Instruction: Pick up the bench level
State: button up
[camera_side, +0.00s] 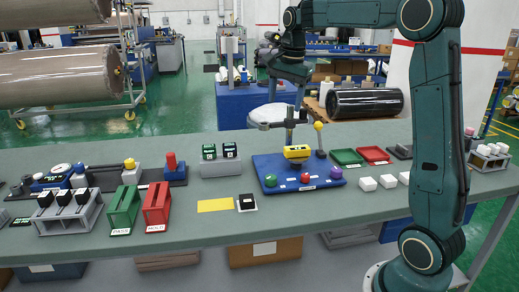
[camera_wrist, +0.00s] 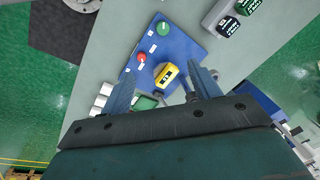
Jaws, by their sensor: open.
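The bench level, a small yellow block with a dark window (camera_side: 297,153), sits on a blue board (camera_side: 262,168) on the bench. In the wrist view the level (camera_wrist: 167,76) shows between my fingers, beyond the tips. My gripper (camera_side: 289,132) is above and close to the level in the side view. Its two fingers (camera_wrist: 163,88) are apart, with nothing held between them. The gap between fingertips and level is hard to judge.
The board also carries a green knob (camera_side: 271,180), a red knob (camera_side: 304,178), a purple knob (camera_side: 335,172) and a post with a yellow ball (camera_side: 318,127). Green (camera_side: 346,157) and red (camera_side: 373,154) trays lie to the right. A grey block with two dark cubes (camera_side: 221,167) stands left.

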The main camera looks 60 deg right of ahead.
jog(key=w+d+f+m+g, duration=0.1)
jog(key=w+d+f+m, duration=0.3)
jog(key=d, duration=0.5)
jog(key=m, duration=0.6)
send_over(297, 147)
notch_tip(297, 147, down, 6)
jog(key=shift+s+a+r+g+y, duration=0.15)
jog(key=shift+r+g+y, duration=0.05)
jog(key=shift+g+y, duration=0.2)
jog(key=shift+f, duration=4.3)
jog(key=shift+f, duration=0.15)
jog(key=shift+f, duration=2.45)
